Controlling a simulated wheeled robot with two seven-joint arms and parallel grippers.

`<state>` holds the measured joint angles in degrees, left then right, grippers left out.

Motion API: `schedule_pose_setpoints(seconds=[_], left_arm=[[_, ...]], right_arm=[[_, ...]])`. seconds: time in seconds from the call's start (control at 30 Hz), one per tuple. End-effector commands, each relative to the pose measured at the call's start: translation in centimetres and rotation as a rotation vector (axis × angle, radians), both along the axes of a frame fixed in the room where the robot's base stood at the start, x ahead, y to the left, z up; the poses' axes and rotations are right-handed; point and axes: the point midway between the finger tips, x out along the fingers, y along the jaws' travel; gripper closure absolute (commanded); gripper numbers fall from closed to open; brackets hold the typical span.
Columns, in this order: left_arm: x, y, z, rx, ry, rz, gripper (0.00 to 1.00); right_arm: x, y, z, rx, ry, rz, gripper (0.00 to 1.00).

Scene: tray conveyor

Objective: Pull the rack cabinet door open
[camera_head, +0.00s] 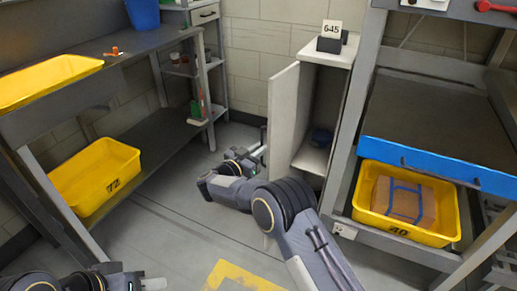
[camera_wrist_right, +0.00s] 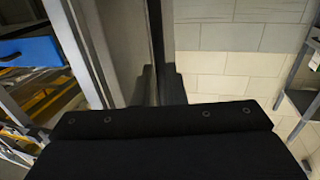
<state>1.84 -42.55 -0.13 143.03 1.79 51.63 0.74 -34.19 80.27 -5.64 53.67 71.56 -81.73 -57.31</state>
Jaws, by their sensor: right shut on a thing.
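The rack cabinet (camera_head: 322,105) is a narrow light cabinet in the middle of the head view. In the right wrist view, the door (camera_wrist_right: 122,50) runs up from the dark fingers (camera_wrist_right: 162,85). My left gripper (camera_head: 152,284) is at the bottom left, away from the cabinet; its jaw opening is unclear.
A workbench with a yellow tray (camera_head: 45,82) and a lower yellow bin (camera_head: 92,178) stands left. A conveyor frame with a blue edge (camera_head: 430,160) and a yellow bin (camera_head: 405,230) stands right of the cabinet. The floor (camera_head: 185,235) between is clear.

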Motion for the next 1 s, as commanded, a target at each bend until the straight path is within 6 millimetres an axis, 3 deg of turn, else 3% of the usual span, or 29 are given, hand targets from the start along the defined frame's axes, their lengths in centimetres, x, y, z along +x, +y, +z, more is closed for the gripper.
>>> schedule_pose_setpoints(seconds=[0.63,0.67,0.8,1.0], left_arm=[[-0.01,0.0,0.16,0.0,0.0,0.0,0.64],[-0.01,0.0,0.16,0.0,0.0,0.0,0.64],[-0.01,0.0,0.16,0.0,0.0,0.0,0.64],[0.0,0.0,0.16,0.0,0.0,0.0,0.64]], right_arm=[[0.23,-0.28,0.28,-0.001,-0.006,-0.001,1.0],[0.23,-0.28,0.28,-0.001,-0.006,-0.001,0.88],[0.21,-0.24,0.24,0.0,-0.005,0.0,0.7],[0.16,-0.15,0.14,0.0,-0.003,0.002,0.67]])
